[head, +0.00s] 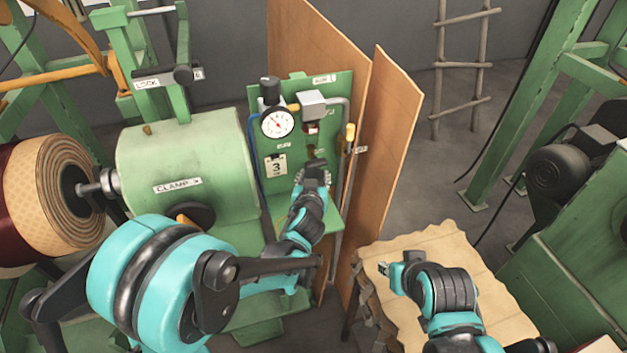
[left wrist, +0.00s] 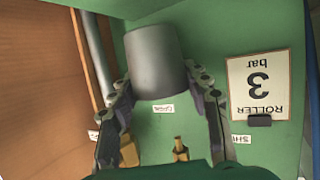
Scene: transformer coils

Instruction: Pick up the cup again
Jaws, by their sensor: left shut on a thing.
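The cup (left wrist: 155,57) is a plain grey cylinder in the left wrist view. It sits between the two fingers of my left gripper (left wrist: 161,84), which is shut on it in front of the green panel. In the head view my left gripper (head: 314,173) is at the lower part of the panel, and I cannot make out the cup clearly behind it. Whether the cup touches the panel or a shelf is unclear. My right gripper (head: 385,269) is over the paper-covered table, away from the cup; its jaw opening is too small to judge.
The green panel (head: 262,133) carries a gauge (head: 277,123), a "3" card (head: 276,165) and a yellow-handled tool (head: 349,138) at its right edge. Wooden boards (head: 390,135) stand right of it. The green clamp drum (head: 185,160) is close on the left. The brown paper (head: 445,245) looks mostly bare.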

